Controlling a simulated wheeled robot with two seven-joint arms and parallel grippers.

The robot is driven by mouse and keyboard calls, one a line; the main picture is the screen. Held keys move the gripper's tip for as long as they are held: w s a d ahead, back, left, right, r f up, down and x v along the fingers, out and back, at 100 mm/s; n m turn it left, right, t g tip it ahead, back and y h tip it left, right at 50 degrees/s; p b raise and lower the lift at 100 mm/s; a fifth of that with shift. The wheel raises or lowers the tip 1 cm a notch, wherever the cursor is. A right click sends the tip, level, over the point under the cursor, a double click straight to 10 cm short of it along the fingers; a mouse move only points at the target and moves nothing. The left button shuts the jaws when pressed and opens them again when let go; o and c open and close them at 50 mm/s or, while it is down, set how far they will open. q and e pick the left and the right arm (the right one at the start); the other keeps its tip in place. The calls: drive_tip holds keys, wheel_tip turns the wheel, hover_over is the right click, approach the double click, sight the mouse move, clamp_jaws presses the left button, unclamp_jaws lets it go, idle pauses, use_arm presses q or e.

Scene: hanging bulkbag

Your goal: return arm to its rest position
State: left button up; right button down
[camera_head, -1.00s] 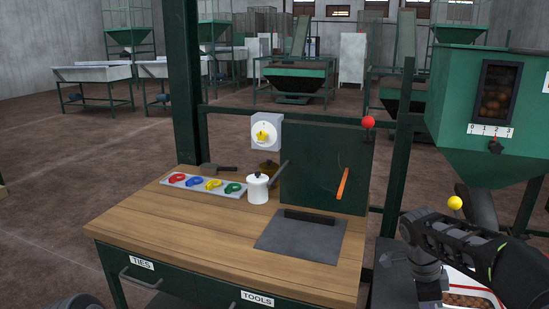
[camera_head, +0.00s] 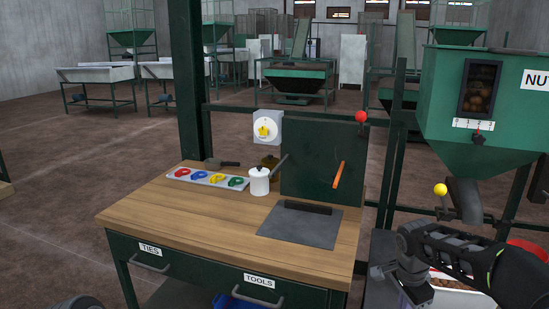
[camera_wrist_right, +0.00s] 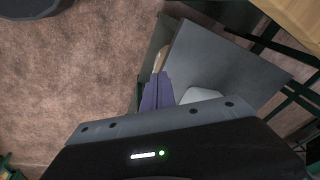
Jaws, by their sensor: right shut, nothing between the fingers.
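My right arm (camera_head: 455,258) comes in from the lower right of the head view, bent downward. My right gripper (camera_head: 400,284) hangs at its end, beside the right side of the workbench, shut and empty.
A wooden workbench (camera_head: 180,215) stands left of the arm, with a tray of coloured ties (camera_head: 208,179), a white pot (camera_head: 259,182) and a dark plate (camera_head: 300,226). A green hopper (camera_head: 440,110) stands at right.

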drive_tip(key=s+a+f+n+t+y+p, duration=0.1)
drive_tip(key=s+a+f+n+y, duration=0.15)
drive_tip(key=a+f+n, duration=0.5)
drive_tip(key=s+a+f+n+t+y+p, duration=0.1)
drive_tip(key=s+a+f+n+y+p, duration=0.2)
drive_tip(key=a+f, duration=0.6)
drive_tip(key=s+a+f+n+g+p, duration=0.1)
drive_tip(key=s+a+f, duration=0.1)
drive_tip(key=s, duration=0.6)
drive_tip(key=s+a+f+n+g+p, duration=0.1)
drive_tip(key=s+a+f, duration=0.2)
drive_tip(key=s, duration=0.5)
drive_tip(key=s+a+f+n+p, duration=0.1)
drive_tip(key=s+a+f, duration=0.1)
drive_tip(key=s, duration=0.6)
drive_tip(key=shift+a+f+g, duration=0.25)
drive_tip(key=shift+a+g, duration=0.15)
drive_tip(key=shift+a, duration=0.15)
